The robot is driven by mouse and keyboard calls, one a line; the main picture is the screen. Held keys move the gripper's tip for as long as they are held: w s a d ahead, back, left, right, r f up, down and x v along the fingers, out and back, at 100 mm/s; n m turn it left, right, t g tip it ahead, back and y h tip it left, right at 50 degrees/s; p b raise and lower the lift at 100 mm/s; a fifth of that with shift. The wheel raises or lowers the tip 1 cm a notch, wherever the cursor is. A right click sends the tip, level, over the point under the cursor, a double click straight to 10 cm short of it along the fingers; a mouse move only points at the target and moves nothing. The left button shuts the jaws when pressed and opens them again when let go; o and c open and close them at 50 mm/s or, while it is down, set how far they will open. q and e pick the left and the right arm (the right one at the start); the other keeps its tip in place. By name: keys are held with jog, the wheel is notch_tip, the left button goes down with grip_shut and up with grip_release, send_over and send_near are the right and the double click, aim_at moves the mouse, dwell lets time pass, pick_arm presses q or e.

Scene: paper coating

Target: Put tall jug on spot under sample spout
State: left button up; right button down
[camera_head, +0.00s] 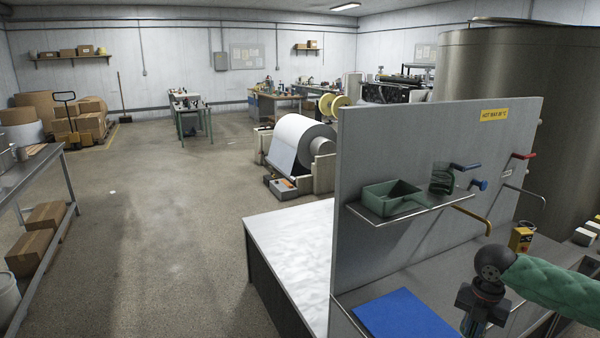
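No tall jug can be made out for certain. A small dark green vessel (442,179) stands on the panel's shelf; I cannot tell whether it is a jug. A brass spout (476,214) with blue handles comes out of the grey panel (400,150). Further right is a thin metal spout (530,193) below a red handle (524,156). I cannot tell which is the sample spout, and no marked spot is clear. My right gripper (478,315) hangs over the counter at the lower right, its fingertips not discernible. My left gripper is out of view.
A green open bin (391,197) sits on the shelf (408,213). A blue mat (405,315) lies on the counter, left of my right gripper. A yellow device (520,240) stands at the right. A large metal tank (500,75) rises behind the panel.

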jog(key=m, duration=0.7)
jog(key=f+m, duration=0.1)
jog(key=m, duration=1.2)
jog(key=shift+d+f+m, duration=0.2)
jog(key=shift+d+m, duration=0.1)
jog(key=shift+m, duration=0.1)
jog(key=m, duration=0.1)
jog(key=a+m, duration=0.1)
jog(key=shift+f+m, duration=0.3)
jog(key=shift+f, duration=0.05)
jog(key=a+f+m, duration=0.1)
jog(key=a+f, duration=0.1)
jog(key=a, duration=1)
jog(key=w+a+f+m, duration=0.1)
jog(key=a+f+m, duration=0.1)
jog(key=a, duration=1)
jog(key=shift+w+a+f+m, duration=0.2)
jog(key=shift+w+f+m, duration=0.1)
jog(key=shift+f, duration=0.25)
